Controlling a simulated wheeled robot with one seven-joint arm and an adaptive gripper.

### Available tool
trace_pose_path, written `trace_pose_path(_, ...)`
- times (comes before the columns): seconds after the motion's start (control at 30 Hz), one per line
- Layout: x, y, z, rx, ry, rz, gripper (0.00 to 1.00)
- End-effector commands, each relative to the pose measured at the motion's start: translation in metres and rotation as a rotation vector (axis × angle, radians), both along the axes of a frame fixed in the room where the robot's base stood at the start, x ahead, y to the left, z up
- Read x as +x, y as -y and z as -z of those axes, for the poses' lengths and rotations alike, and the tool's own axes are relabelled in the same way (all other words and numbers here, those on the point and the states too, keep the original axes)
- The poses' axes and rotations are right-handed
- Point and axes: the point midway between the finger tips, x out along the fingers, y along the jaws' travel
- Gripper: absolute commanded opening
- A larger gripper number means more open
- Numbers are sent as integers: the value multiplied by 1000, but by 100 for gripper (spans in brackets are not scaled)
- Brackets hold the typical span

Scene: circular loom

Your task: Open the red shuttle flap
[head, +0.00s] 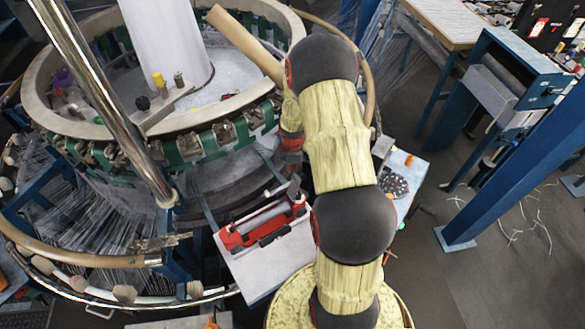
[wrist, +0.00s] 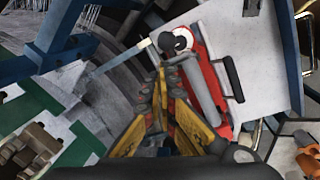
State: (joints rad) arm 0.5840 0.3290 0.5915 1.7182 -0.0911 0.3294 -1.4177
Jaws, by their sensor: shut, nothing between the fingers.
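In the wrist view the shuttle (wrist: 222,128) shows right of my fingers, with the grey cylinder (wrist: 201,90) and a black handle (wrist: 234,79). I cannot tell which part is the flap, or whether it is open. My gripper (head: 294,186) is at the shuttle's right end in the head view. In the wrist view its fingertips (wrist: 166,76) are together and empty, beside the cylinder; contact cannot be told.
The pale plate (head: 262,268) has bare room in front of the shuttle. The loom ring with green blocks (head: 190,148) stands behind left. A chrome post (head: 105,100) rises at left. A blue beam (head: 520,170) and a blue-framed machine stand at right.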

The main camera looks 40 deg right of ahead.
Motion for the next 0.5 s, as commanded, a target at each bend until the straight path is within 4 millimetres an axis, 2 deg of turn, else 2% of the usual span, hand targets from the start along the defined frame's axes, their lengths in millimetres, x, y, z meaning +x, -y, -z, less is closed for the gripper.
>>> trace_pose_path(0.17, 0, 0, -7, -2, 2, 0, 0)
trace_pose_path(0.5, -6, -6, -57, -2, 2, 0, 0)
